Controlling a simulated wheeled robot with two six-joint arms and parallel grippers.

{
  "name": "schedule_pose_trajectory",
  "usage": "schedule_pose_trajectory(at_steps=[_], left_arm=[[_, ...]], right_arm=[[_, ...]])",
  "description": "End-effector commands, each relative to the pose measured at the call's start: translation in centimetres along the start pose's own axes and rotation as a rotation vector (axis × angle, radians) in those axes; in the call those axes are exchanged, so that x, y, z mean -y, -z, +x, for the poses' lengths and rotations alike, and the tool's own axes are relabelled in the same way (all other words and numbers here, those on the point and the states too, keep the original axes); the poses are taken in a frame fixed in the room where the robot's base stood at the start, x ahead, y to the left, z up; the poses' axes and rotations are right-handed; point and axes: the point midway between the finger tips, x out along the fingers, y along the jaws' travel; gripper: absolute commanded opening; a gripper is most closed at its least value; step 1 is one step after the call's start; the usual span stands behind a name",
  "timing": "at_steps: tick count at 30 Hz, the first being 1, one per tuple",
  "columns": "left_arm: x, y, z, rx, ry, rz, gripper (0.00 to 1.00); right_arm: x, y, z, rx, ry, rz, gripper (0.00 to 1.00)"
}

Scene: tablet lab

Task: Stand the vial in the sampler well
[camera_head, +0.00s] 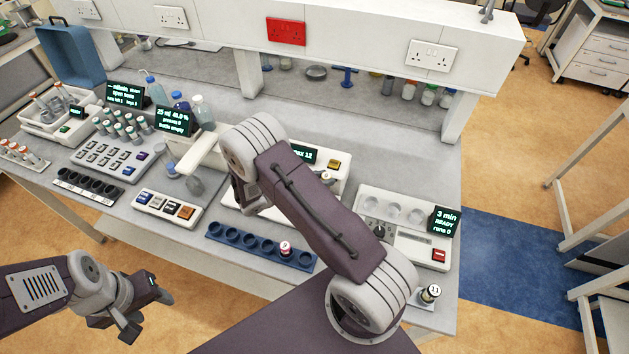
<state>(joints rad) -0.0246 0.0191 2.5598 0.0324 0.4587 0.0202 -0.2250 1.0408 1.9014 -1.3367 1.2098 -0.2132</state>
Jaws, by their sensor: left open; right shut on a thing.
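My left gripper (148,314) is open and empty at the lower left, over the floor in front of the bench. My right arm reaches across the middle of the bench, and its forearm covers most of my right gripper (250,203). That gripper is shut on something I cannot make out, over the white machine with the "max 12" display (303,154). A vial with a red and white cap (286,248) stands in the dark blue rack (225,233). I cannot tell which well is the sampler's.
A white machine (410,240) with round wells and a "3 min READY" display (446,222) stands on the right. A button panel (168,207), a black rack (90,185) and several capped tubes (120,127) fill the left. A shelf (345,45) spans the back.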

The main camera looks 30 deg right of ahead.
Motion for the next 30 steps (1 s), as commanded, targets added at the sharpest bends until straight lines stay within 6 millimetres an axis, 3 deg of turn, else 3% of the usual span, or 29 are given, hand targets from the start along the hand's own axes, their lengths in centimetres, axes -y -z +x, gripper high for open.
schedule_pose_trajectory(at_steps=[8,24,30], left_arm=[[0.0,-0.1,0.5,0.0,0.0,0.0,0.52],[0.1,-0.6,5.3,0.0,0.0,0.0,0.52],[0.1,-0.6,5.2,0.0,0.0,0.0,0.52]], right_arm=[[0.1,0.5,0.4,0.0,0.004,0.001,0.0],[0.1,6.2,2.8,0.0,0.003,0.001,0.0],[0.0,6.2,2.8,0.0,0.003,0.001,0.0]])
